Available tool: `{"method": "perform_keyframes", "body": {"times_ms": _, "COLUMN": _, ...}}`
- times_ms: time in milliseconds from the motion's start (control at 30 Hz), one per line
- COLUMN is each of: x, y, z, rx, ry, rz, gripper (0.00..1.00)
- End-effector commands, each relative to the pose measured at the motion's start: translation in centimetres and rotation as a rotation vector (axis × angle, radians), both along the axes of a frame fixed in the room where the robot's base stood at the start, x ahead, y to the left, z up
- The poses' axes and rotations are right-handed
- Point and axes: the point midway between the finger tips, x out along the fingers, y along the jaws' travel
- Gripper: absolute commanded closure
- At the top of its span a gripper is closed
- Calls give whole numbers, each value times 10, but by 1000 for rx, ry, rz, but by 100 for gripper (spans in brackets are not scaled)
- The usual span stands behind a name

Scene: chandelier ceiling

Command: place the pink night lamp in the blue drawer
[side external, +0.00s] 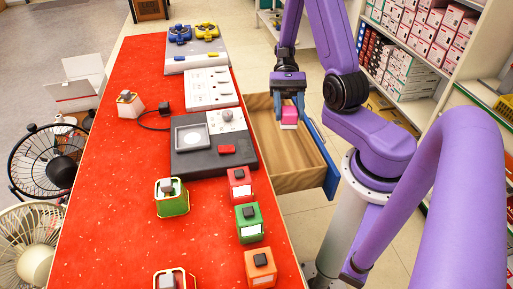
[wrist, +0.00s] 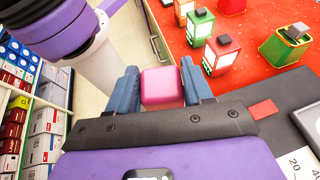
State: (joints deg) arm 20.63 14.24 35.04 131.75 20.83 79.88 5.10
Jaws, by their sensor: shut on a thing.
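The pink night lamp (side external: 289,116) is a small block with a pink upper part and a pale lower part. My gripper (side external: 288,108) points down and is shut on it, with one blue finger on each side. In the side view the lamp appears over the open drawer; I cannot tell whether it touches the drawer's bottom. In the wrist view the lamp (wrist: 162,88) sits between the fingers of my gripper (wrist: 165,90). The drawer (side external: 290,172) has a wooden inside and a blue front (side external: 318,150), and is pulled out from the red-topped table. No other object shows inside it.
The red table (side external: 120,190) holds red (side external: 240,187), green (side external: 249,223) and orange (side external: 260,267) lamps near the drawer side. A black device (side external: 205,163) and white panels stand farther back. Fans stand at the left. Shelves of boxes (side external: 430,40) stand at the right.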

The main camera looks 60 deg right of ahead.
Motion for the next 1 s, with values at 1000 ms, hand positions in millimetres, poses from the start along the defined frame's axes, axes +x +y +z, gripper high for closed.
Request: {"method": "perform_keyframes", "body": {"times_ms": 1000, "x": 83, "y": -79, "z": 11, "rx": 1, "ry": 5, "rz": -1362, "gripper": 80}}
